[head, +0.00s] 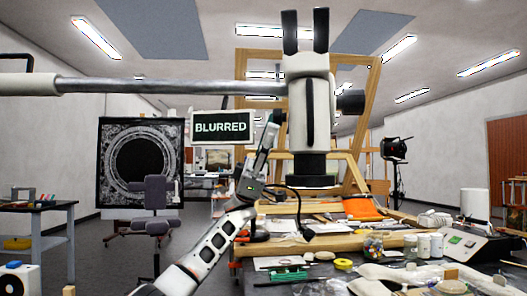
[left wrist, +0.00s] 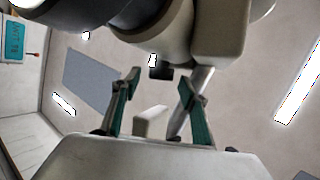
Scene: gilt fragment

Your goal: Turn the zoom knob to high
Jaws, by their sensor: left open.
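A white microscope (head: 308,110) with two black eyepieces and a black lower ring hangs from a long horizontal boom. A black knob (head: 350,102) sticks out from its right side; I cannot read any setting on it. My left gripper (head: 269,130) points up just left of the microscope's lower body. In the left wrist view the left gripper (left wrist: 160,92) is open, its green-sided fingers apart with nothing held. There the microscope body (left wrist: 222,45) fills the top, and a small dark knob-like part (left wrist: 161,72) shows beyond the fingertips. My right gripper is not in view.
A sign (head: 221,127) left of the microscope reads "BLURRED". The grey boom (head: 170,86) crosses from the left at eyepiece-body height. A wooden easel frame (head: 243,75) stands behind. The bench below is crowded with jars (head: 373,245), tools and a white device (head: 462,243).

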